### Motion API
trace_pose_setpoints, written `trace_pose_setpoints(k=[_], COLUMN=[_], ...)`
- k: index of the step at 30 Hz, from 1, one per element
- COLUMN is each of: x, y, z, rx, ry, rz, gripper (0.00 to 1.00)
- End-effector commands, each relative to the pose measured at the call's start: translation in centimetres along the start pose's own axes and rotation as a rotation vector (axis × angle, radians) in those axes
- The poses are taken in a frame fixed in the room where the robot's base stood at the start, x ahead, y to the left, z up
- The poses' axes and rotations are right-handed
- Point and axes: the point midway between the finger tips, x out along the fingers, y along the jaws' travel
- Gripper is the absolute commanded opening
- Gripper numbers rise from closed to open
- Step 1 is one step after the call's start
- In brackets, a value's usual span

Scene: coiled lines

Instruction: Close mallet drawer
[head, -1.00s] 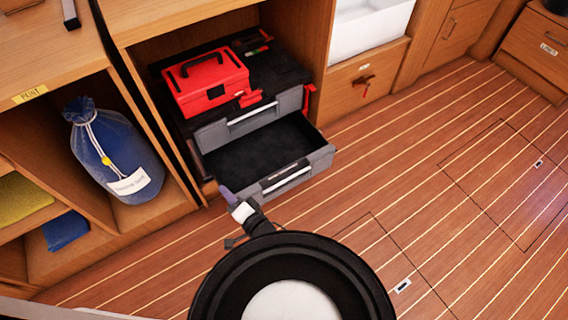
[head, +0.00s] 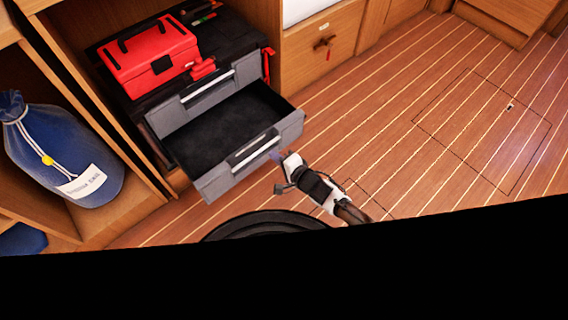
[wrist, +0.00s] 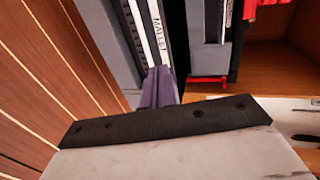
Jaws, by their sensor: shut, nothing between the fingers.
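The mallet drawer (head: 240,168) is the lower grey drawer of a black tool chest, pulled well out, its dark inside looking empty. In the wrist view its front (wrist: 116,50) bears a label reading "MALLET" beside a pale handle strip. My gripper (head: 277,156) is at the right part of the drawer front, by the handle. Its purple fingers (wrist: 158,88) are together with nothing between them, and their tips are at or very near the front by the label. I cannot tell whether they touch it.
A red toolbox (head: 150,58) sits on top of the chest. The upper drawer (head: 204,98) is out less far than the lower one. A blue bag (head: 62,150) stands in the left shelf. The wooden floor (head: 420,130) to the right is clear.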

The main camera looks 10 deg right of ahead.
Motion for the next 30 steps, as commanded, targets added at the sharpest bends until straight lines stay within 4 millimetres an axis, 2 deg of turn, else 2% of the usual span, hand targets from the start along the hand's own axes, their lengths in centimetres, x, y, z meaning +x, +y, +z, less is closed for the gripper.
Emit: trace_pose_setpoints(k=[1, 6, 12, 30], x=[1.3, 4.5, 6.7, 7.2], y=[0.2, -0.2, -0.9, -1.2], z=[0.2, 0.2, 0.1, 0.1], rx=[0.001, -0.002, -0.001, 0.001], ry=[-0.003, -0.003, -0.002, -0.001], rz=[-0.002, -0.002, 0.0, 0.0], gripper=[0.0, 0.0, 0.0, 0.0])
